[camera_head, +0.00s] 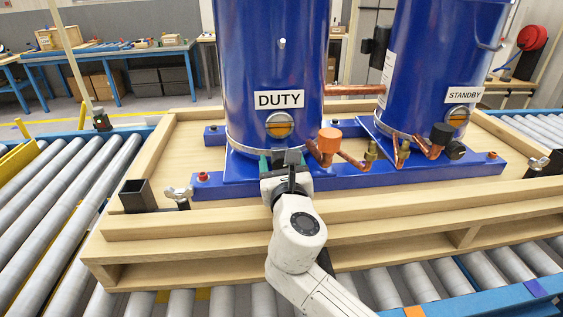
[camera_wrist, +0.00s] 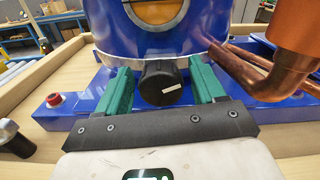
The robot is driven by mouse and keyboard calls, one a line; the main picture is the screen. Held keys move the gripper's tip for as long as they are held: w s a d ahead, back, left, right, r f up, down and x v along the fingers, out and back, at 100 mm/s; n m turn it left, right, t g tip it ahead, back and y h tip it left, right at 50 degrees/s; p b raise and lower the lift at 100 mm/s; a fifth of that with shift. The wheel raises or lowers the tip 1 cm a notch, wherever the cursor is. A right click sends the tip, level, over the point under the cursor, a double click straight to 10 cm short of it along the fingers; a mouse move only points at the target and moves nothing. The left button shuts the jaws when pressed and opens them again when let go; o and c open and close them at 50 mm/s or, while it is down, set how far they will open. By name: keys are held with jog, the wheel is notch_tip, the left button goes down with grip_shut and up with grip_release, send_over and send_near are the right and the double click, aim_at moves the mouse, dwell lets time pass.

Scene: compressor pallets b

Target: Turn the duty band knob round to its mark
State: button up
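The duty compressor (camera_head: 270,60) is a blue upright cylinder with a DUTY label. A metal band (camera_wrist: 112,58) runs round its foot. The duty band knob (camera_wrist: 158,88) is black and round, with a short white line on its face, right of centre and nearly level. My gripper (camera_head: 280,157) is at the foot of the duty cylinder; in the wrist view my gripper (camera_wrist: 161,88) is open. Its green fingers stand left and right of the knob with a gap on each side. I cannot make out a separate mark on the band.
Copper pipes (camera_wrist: 232,72) and an orange-copper cap (camera_wrist: 295,40) stand close right of my gripper. The standby compressor (camera_head: 435,65) is farther right, with its own black knob (camera_head: 441,134). Rollers lie around.

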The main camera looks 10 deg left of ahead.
jog(key=c, duration=0.8)
jog(key=shift+c, duration=0.2)
jog(key=shift+r+m, duration=0.1)
jog(key=shift+m, duration=0.5)
jog(key=m, duration=0.3)
jog(key=m+b, duration=0.1)
jog(key=m, duration=0.3)
jog(key=shift+d, duration=0.15)
jog(key=m+b, duration=0.1)
jog(key=m, duration=0.3)
jog(key=shift+d+m, duration=0.1)
jog(key=shift+m, duration=0.3)
jog(key=shift+w+d+f+m+b, duration=0.1)
jog(key=shift+m+b, duration=0.15)
jog(key=shift+m, duration=0.55)
jog(key=shift+f+m+b, duration=0.1)
jog(key=shift+m+b, duration=0.1)
jog(key=shift+m, duration=0.6)
